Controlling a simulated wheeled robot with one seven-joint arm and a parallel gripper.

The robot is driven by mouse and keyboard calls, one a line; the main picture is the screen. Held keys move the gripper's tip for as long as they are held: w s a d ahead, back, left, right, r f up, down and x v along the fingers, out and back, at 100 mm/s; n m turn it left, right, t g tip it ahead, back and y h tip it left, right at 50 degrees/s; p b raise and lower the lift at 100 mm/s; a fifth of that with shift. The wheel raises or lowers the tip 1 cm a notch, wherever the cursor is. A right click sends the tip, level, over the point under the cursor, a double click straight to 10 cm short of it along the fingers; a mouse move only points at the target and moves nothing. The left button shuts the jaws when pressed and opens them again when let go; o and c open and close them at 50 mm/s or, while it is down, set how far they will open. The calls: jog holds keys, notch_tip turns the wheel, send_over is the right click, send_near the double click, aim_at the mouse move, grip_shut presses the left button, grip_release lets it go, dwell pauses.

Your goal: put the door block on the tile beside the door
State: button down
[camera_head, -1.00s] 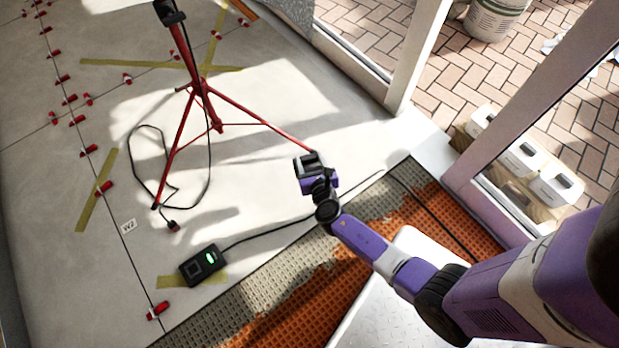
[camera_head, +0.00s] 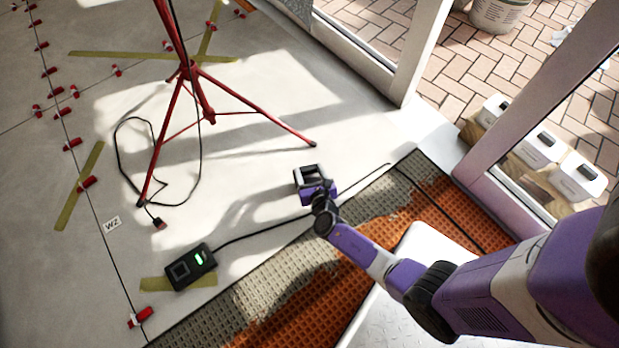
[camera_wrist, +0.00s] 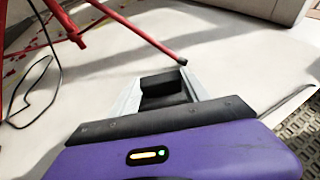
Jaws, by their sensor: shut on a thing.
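My gripper (camera_head: 308,172) is over the pale tile floor (camera_head: 265,185), between the tripod and the tile's bare edge. In the wrist view its two silver fingers (camera_wrist: 162,80) are shut on a dark block, the door block (camera_wrist: 165,90). The block is also between the fingers in the head view (camera_head: 312,175), small and dark. I cannot tell exactly how high it is held. The white door frame (camera_head: 415,55) stands to the upper right of my gripper, with pale tile at its foot.
A red tripod (camera_head: 188,72) stands left of my gripper, one foot just beyond it. A black device (camera_head: 191,267) with a green light trails a cable past my gripper. Orange matting (camera_head: 300,300) borders the tile. White containers (camera_head: 540,147) stand beyond the glass.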

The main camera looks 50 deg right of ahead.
aim_at(310, 179)
jog(key=shift+f+b, duration=1)
jog(key=shift+f, duration=0.55)
jog(key=shift+f, duration=0.1)
jog(key=shift+f, duration=0.15)
jog(key=c, duration=0.5)
grip_release()
